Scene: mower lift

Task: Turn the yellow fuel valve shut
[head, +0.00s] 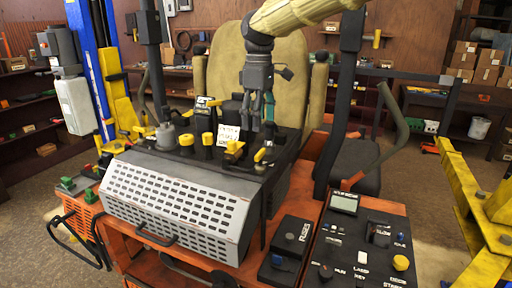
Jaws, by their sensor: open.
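My gripper (259,112) hangs fingers down over the mower's dark top panel, in front of the tan seat. Its jaws are open and nothing shows between them. Below and left of it, a yellow lever-like handle (235,147) sits on the panel beside a small white label. Another yellow handle (260,155) sits to its right, below the gripper. Two yellow knobs (186,140) (207,138) stand further left. The labels are too small to read, so I cannot tell surely which yellow part is the fuel valve. The gripper appears above these parts, apart from them.
A perforated grey cover (175,205) fronts the panel. A black fuse box (292,238) and a control panel (365,250) lie at the lower right. Dark upright posts (340,105) flank the tan seat (290,65). A blue and yellow lift column (98,75) stands left.

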